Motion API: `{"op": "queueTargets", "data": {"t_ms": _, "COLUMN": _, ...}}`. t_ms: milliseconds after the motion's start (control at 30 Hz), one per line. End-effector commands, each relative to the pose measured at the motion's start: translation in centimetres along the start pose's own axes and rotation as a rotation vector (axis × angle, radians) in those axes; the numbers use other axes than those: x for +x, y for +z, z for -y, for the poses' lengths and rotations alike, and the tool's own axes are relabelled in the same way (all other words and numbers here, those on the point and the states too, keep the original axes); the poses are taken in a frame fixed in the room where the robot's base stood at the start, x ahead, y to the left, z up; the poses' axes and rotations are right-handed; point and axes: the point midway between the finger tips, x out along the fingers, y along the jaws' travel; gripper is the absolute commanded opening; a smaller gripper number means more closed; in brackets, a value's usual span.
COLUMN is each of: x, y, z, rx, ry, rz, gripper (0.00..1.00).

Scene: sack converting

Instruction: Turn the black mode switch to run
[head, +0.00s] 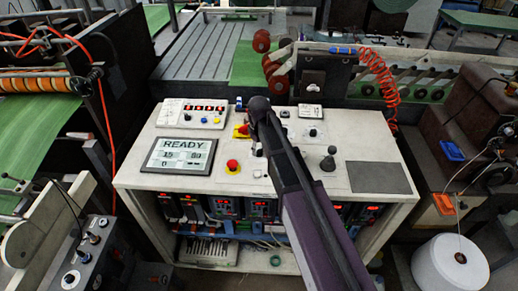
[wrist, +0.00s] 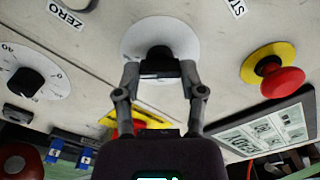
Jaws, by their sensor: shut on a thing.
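The black mode switch (wrist: 158,52) is a dark knob on a round white plate (wrist: 130,42) at the upper middle of the wrist view. My gripper (wrist: 160,72) is shut on it, with one finger on each side of the knob. The fingers and gripper body hide the near part of the plate, and I cannot read any mode marks or tell where the knob points. In the head view my arm reaches over the white console (head: 140,172) and hides most of the switch.
A red emergency button (wrist: 283,82) on a yellow base is right of the switch. A display (head: 180,155) reads READY. A black dial (wrist: 27,82) is at the wrist view's left. A black joystick (head: 328,162) stands on the console's right part.

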Motion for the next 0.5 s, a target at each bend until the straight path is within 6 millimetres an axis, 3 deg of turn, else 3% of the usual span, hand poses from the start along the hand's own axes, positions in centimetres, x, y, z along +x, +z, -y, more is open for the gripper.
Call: {"op": "queueTargets", "data": {"t_ms": 500, "x": 0.05, "y": 0.09, "z": 0.14, "rx": 0.062, "ry": -0.003, "rz": 0.001, "gripper": 0.04}}
